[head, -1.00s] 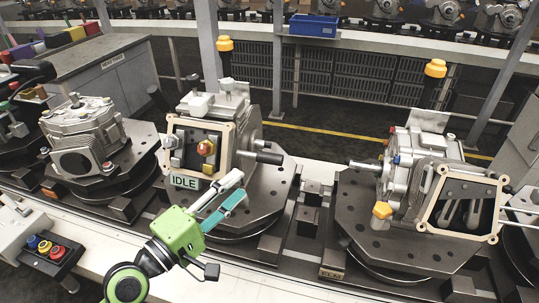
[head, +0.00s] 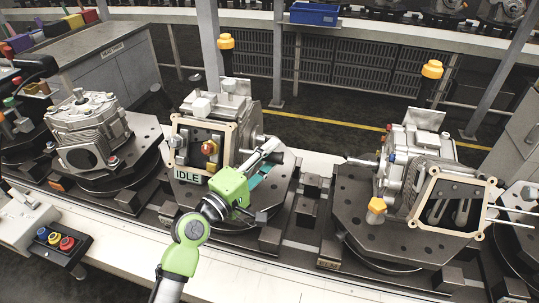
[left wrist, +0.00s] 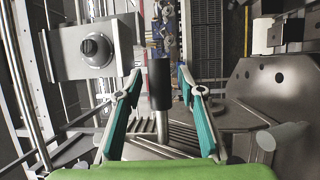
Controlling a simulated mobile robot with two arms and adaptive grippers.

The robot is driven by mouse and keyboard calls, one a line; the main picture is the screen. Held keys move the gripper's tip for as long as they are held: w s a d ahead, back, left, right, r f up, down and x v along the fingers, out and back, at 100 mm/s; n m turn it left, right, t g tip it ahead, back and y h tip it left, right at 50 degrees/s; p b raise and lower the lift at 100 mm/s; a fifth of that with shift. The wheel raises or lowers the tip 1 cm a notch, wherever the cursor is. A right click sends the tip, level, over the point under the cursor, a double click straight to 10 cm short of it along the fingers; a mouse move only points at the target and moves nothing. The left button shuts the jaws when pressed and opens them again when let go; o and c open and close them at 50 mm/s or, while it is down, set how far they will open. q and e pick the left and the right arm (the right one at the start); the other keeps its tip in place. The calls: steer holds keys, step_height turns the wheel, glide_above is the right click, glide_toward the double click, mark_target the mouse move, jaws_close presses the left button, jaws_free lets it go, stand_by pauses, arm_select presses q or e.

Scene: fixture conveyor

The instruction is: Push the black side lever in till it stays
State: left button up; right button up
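The black side lever (left wrist: 160,85) shows in the left wrist view as a black cylindrical grip on a pale metal stem. In the head view it is hidden behind my left gripper (head: 272,153). It belongs to the middle housing fixture (head: 246,110), which carries an IDLE sign (head: 187,175). My left gripper is open at this fixture's right side. In the left wrist view its teal-lined fingers (left wrist: 160,73) stand on either side of the black grip, with visible gaps. My right gripper is not in view.
A second housing fixture (head: 412,170) stands on the right, with rods near its right edge. Another housing (head: 88,130) stands on the left. A button box (head: 58,243) with blue, yellow and red buttons sits at the front left. Bare rail (head: 307,205) lies between the middle and right fixtures.

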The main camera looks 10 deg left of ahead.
arm_select(q)
jaws_close()
steer(key=shift+s+a+f+h+b, duration=0.1)
steer(key=shift+h+b, duration=0.2)
steer(key=shift+b, duration=0.1)
steer(key=shift+s+h+b, duration=0.15)
steer(key=shift+h+b, duration=0.15)
steer(key=shift+b, duration=0.15)
steer(key=shift+s+r+m+g+h+b, duration=0.15)
steer(key=shift+r+m+g+h+b, duration=0.1)
steer(key=shift+m+g+h+b, duration=0.05)
steer(key=shift+r, duration=0.1)
